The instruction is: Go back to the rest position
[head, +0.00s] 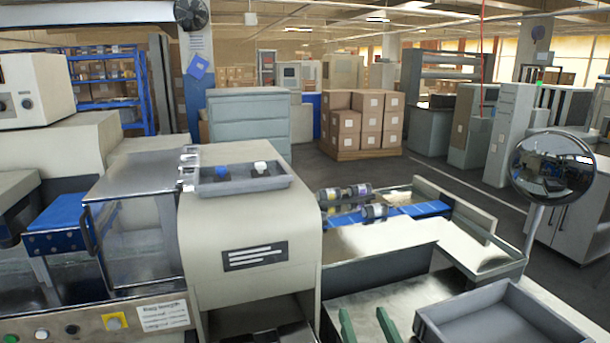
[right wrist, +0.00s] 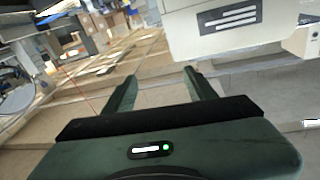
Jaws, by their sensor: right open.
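My right gripper (head: 367,324) shows at the bottom of the head view as two green fingers, spread apart with nothing between them. They are in front of the machine, left of a grey tray. The right wrist view shows the same gripper (right wrist: 163,88) open and empty, with its dark palm across the bottom. Its fingers point toward the open floor and the beige machine housing, which fills the upper right there. My left gripper does not show in either view.
The beige wrapper housing (head: 250,212) with a dark label stands left of the gripper. The empty grey tray (head: 432,331) lies right of it. Stacked cartons (head: 368,124) stand farther back.

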